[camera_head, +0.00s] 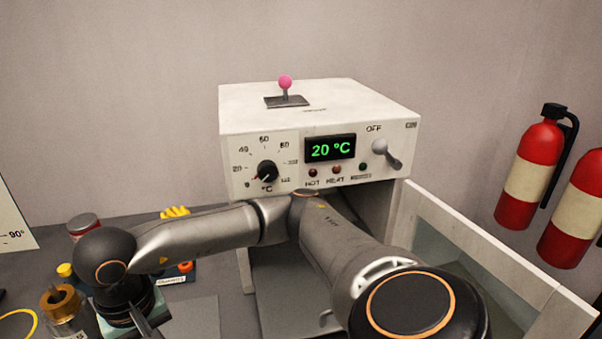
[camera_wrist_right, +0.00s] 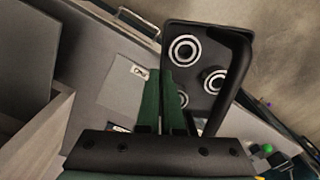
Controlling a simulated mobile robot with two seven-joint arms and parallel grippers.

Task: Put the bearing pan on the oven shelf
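The dark bearing pan (camera_wrist_right: 207,57) shows in the right wrist view, just beyond my right fingertips. Three pale ring bearings, one of them (camera_wrist_right: 184,49) near its top, lie in it. A dark bar-like handle (camera_wrist_right: 236,62) runs down its right side. My right gripper (camera_wrist_right: 161,70) has its green fingers close together, overlapping the pan's left edge. I cannot tell whether they pinch the rim. The white oven (camera_head: 270,125) stands in the head view, reading 20 °C, with an opening below its panel. My right arm crosses in front, hiding most of the opening and the shelf.
Two red fire extinguishers (camera_head: 532,172) hang on the right wall. A pale-framed glass panel (camera_head: 490,260) stands right of the oven.

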